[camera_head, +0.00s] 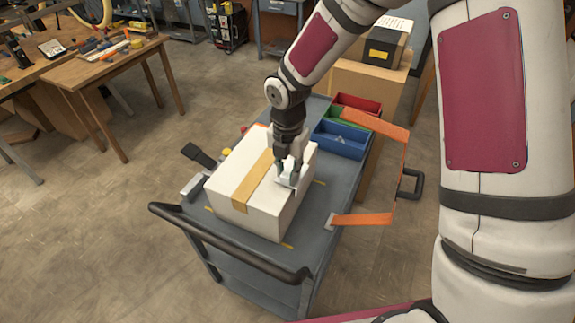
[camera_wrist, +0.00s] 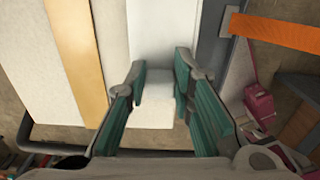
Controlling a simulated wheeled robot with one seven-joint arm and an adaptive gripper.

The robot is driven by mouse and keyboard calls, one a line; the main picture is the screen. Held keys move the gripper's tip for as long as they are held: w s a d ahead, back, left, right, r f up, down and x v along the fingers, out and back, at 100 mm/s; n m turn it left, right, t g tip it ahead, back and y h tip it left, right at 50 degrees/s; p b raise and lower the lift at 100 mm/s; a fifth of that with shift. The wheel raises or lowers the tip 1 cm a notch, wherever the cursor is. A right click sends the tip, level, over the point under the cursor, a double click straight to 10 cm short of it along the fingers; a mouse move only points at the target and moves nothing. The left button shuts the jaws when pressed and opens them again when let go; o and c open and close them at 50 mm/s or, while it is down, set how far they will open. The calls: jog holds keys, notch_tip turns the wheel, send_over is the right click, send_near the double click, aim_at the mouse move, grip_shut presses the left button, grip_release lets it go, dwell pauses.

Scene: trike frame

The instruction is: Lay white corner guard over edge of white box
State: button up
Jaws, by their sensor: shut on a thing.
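The white box (camera_head: 240,190) stands on the grey cart, with a tan tape strip (camera_head: 250,182) across its top. My gripper (camera_head: 288,173) points down at the right part of the box. It is shut on the white corner guard (camera_head: 287,181), which shows small at the box's right top edge. In the wrist view the guard (camera_wrist: 165,84) lies between the green finger pads, to the right of the box top (camera_wrist: 25,85). White on white, I cannot tell whether the guard touches the box. The fingers hide part of it.
An orange strap (camera_head: 362,219) runs off the cart's right side. Red (camera_head: 358,104), green (camera_head: 335,123) and blue (camera_head: 342,140) bins stand behind the box. A black-handled tool (camera_head: 199,156) lies left of it. The cart's push bar (camera_head: 228,249) is in front.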

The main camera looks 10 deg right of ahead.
jog(key=shift+f, duration=0.2)
jog(key=o, duration=1)
notch_tip(320, 180, up, 12)
jog(key=shift+s, duration=0.1)
dwell(0.5)
